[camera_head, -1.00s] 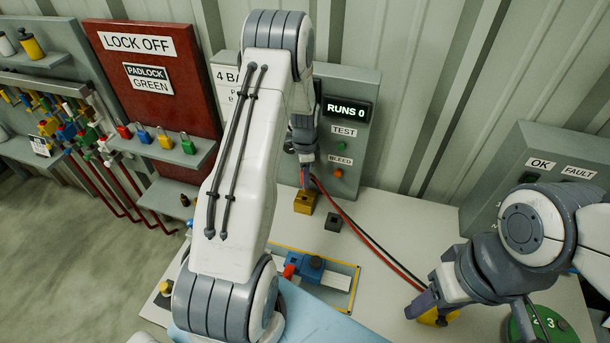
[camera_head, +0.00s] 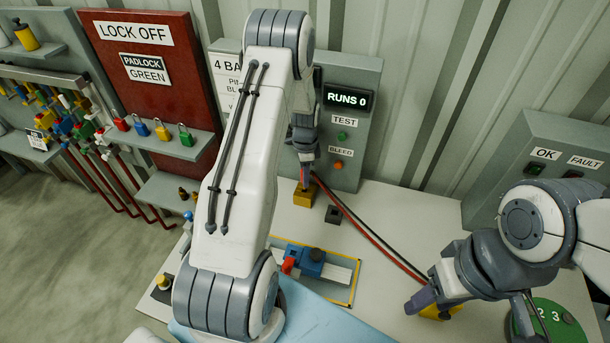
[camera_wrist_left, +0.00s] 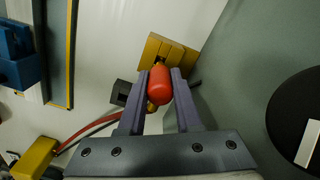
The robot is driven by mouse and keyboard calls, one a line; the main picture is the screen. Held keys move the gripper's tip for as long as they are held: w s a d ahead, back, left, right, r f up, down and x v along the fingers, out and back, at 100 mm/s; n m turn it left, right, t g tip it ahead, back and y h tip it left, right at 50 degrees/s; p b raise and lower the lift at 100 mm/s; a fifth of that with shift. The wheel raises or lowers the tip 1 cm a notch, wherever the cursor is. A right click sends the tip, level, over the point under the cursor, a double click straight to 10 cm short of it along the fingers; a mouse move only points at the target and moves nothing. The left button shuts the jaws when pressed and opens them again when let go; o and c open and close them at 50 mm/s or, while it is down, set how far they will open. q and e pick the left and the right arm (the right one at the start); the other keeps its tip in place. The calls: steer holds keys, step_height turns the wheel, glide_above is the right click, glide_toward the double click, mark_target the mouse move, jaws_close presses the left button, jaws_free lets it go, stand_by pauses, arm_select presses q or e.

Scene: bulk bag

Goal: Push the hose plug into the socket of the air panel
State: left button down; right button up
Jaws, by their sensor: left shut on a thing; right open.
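My left gripper (camera_wrist_left: 159,82) is shut on a red hose plug (camera_wrist_left: 160,88), with brass-coloured parts at its ends. In the head view my left gripper (camera_head: 305,178) is at the yellow block (camera_head: 303,197) in front of the grey air panel (camera_head: 352,160). The yellow block (camera_wrist_left: 158,50) shows just beyond the plug in the left wrist view; I cannot tell whether they touch. The panel's socket is not visible; my left arm hides part of the panel. My right gripper (camera_head: 422,300) is open by a yellow piece (camera_head: 440,312) at the right.
Red and black hoses (camera_head: 375,236) run across the white bench. A small dark block (camera_head: 333,214) stands beside the yellow block. A blue fixture (camera_head: 312,262) is on a yellow-edged plate. A grey OK/FAULT box (camera_head: 540,170) and green disc (camera_head: 550,322) are at the right.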

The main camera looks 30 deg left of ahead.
arm_select(q)
steer(key=shift+f+b, duration=1.5)
steer(key=shift+f, duration=0.55)
stand_by(0.5)
steer(key=c, duration=0.5)
jaws_free()
steer(key=shift+r, duration=0.45)
step_height(320, 180, up, 9)
steer(key=b, duration=0.2)
steer(key=shift+f+b, duration=0.15)
steer(key=shift+b, duration=0.2)
steer(key=shift+r, duration=0.45)
